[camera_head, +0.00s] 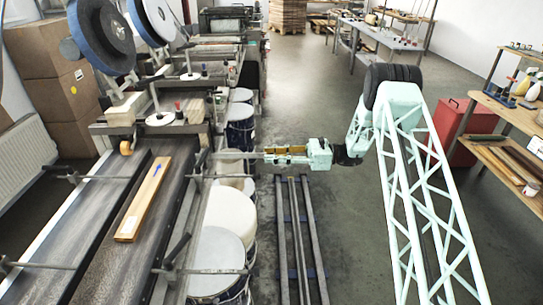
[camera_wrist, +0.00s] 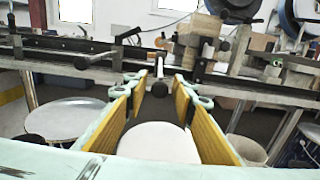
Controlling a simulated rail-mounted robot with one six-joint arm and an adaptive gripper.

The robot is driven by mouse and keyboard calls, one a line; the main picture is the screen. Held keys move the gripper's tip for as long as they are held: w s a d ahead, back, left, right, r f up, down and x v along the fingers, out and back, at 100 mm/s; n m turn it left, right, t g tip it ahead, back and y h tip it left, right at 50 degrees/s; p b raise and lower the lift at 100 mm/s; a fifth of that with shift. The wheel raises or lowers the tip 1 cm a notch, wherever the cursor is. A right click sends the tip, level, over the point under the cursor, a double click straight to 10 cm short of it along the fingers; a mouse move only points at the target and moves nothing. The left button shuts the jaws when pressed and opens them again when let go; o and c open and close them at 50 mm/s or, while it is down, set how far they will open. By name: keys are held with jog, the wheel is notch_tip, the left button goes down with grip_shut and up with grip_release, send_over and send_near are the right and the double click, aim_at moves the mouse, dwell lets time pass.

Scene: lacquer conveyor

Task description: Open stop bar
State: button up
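My gripper (camera_head: 266,153) is level beside the conveyor, pointing left toward its near side rail. In the wrist view, the yellow-padded fingers (camera_wrist: 160,92) are apart with nothing held. A metal lever with a dark ball knob (camera_wrist: 159,89) shows between and beyond the fingertips, apparently untouched. It looks like the stop bar's handle, but I cannot be sure. In the head view, a thin rod (camera_head: 228,155) reaches from the rail toward my gripper. A wooden board (camera_head: 144,203) with a blue arrow lies flat on the dark conveyor belt (camera_head: 112,255).
Other rods with dark knobs (camera_head: 170,266) stick out from the rail. A floor rail (camera_head: 292,235) runs right of the drums. A red cabinet (camera_head: 470,130) and shelves stand at right.

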jog(key=shift+d, duration=0.1)
jog(key=d, duration=1.1)
jog(key=shift+s+d, duration=0.35)
jog(key=shift+r, duration=0.1)
jog(key=s+a+r+n+g+h, duration=0.25)
jog(key=s+r, duration=0.25)
jog(key=r, duration=0.3)
jog(key=s+a+r+n+g+h, duration=0.1)
jog(key=s+a+r+n+h, duration=0.1)
jog(key=s+a+r, duration=0.4)
jog(key=s+r+n+h, duration=0.4)
jog(key=s+r+n, duration=0.1)
jog(key=s+r, duration=0.9)
jog(key=s+d+r+n+t+h, duration=0.1)
jog(key=s+r+n+h, duration=0.15)
jog(key=s, duration=0.65)
jog(key=s+d+r+n+t+h, duration=0.1)
jog(key=s+r+h, duration=0.15)
jog(key=s, duration=0.75)
jog(key=s+d+n+t+h, duration=0.2)
jog(key=s+d+n, duration=0.1)
jog(key=s, duration=0.7)
jog(key=s+d+n+t+h, duration=0.2)
jog(key=s+d, duration=0.2)
jog(key=s, duration=0.6)
jog(key=shift+d+r+n, duration=0.2)
jog(key=shift+d+n, duration=0.15)
jog(key=shift+n, duration=0.05)
